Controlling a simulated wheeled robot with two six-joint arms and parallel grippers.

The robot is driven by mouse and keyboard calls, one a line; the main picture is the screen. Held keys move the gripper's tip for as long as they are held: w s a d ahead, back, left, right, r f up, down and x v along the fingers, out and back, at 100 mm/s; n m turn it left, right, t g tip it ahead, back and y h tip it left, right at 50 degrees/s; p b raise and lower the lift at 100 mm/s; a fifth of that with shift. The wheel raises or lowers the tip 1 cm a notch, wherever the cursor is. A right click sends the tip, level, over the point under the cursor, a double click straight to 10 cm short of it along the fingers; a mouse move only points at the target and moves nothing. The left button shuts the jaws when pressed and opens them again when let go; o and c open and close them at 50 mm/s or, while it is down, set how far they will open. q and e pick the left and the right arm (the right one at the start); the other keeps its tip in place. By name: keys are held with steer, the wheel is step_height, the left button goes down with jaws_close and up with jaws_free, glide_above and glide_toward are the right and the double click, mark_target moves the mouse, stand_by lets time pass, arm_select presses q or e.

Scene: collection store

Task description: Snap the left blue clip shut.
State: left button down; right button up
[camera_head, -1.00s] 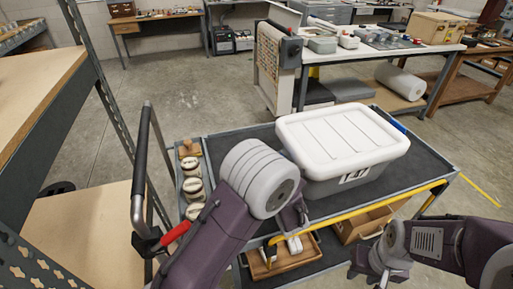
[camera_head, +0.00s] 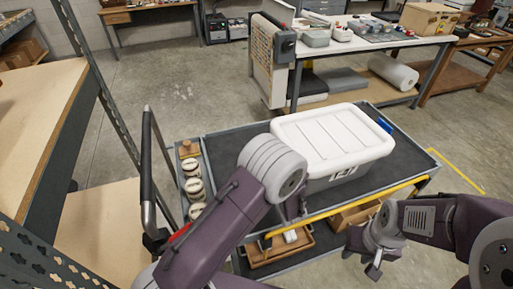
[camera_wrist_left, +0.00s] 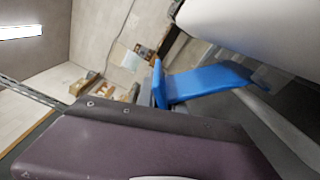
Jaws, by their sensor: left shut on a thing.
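The left blue clip (camera_wrist_left: 205,83) shows in the left wrist view as a bent blue flap sticking out beside the pale tub. My left wrist hides this clip in the head view. My left gripper (camera_head: 293,207) is at the tub's near left side, mostly hidden behind the wrist. It is shut on the clip, though the contact itself is not clear. Another blue clip (camera_head: 385,125) shows at the tub's right end. My right gripper (camera_head: 366,258) hangs at the cart's front right, apart from the tub, and appears open and empty.
The cart's dark top (camera_head: 230,150) has free room left of the tub. Round pieces (camera_head: 193,187) stand in a tray along its left edge. A yellow bar (camera_head: 345,205) runs along the front. A shelf rack (camera_head: 50,110) stands close at left.

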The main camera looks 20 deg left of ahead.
arm_select(q)
steer(key=shift+d, duration=0.1)
steer(key=c, duration=1.5)
jaws_free()
steer(key=shift+w+d, duration=0.1)
steer(key=shift+w, duration=0.05)
steer(key=v, duration=0.9)
